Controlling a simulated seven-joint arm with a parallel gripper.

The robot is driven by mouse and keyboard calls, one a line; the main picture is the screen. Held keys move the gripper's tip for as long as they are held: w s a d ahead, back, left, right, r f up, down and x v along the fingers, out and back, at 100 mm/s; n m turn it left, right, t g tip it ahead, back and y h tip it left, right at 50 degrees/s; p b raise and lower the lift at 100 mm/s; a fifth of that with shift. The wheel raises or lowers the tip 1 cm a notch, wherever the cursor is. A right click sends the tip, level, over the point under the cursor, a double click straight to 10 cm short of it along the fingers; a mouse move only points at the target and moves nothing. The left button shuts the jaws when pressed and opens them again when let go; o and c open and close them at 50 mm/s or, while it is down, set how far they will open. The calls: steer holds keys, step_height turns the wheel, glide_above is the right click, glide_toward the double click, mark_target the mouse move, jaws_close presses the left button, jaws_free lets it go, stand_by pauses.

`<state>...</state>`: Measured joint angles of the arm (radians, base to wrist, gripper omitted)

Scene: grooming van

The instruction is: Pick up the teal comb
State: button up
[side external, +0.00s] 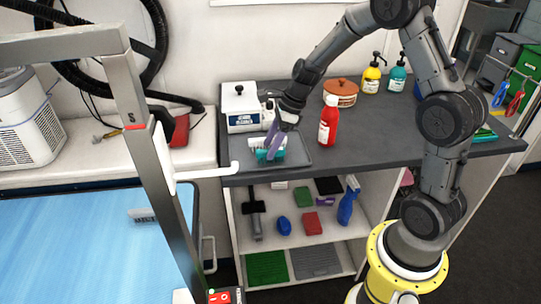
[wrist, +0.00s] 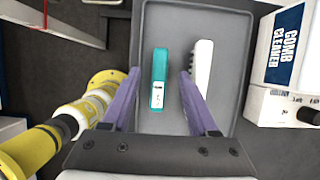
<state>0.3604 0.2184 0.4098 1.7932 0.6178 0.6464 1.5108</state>
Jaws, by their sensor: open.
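The teal comb (wrist: 159,75) lies on a grey tray (wrist: 180,22) in the wrist view, with a small white label near its lower end. In the side external view the teal comb (side external: 264,155) shows partly behind my gripper. My gripper (wrist: 157,84) has purple fingers and is open, one finger to the left of the comb and one to its right. The right finger is between the comb and a white comb or brush (wrist: 204,68). In the side external view my gripper (side external: 271,148) is low over the tray (side external: 297,151). I cannot tell whether the fingers touch the tray.
A comb cleaner box (side external: 241,108) stands behind the tray; it is at the right in the wrist view (wrist: 287,55). A red bottle (side external: 328,121) stands right of the tray. A brown lidded pot (side external: 340,92), yellow bottle (side external: 371,79) and teal bottle (side external: 397,78) stand farther back.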

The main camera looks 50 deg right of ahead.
steer(key=shift+x, duration=1.2)
jaws_close()
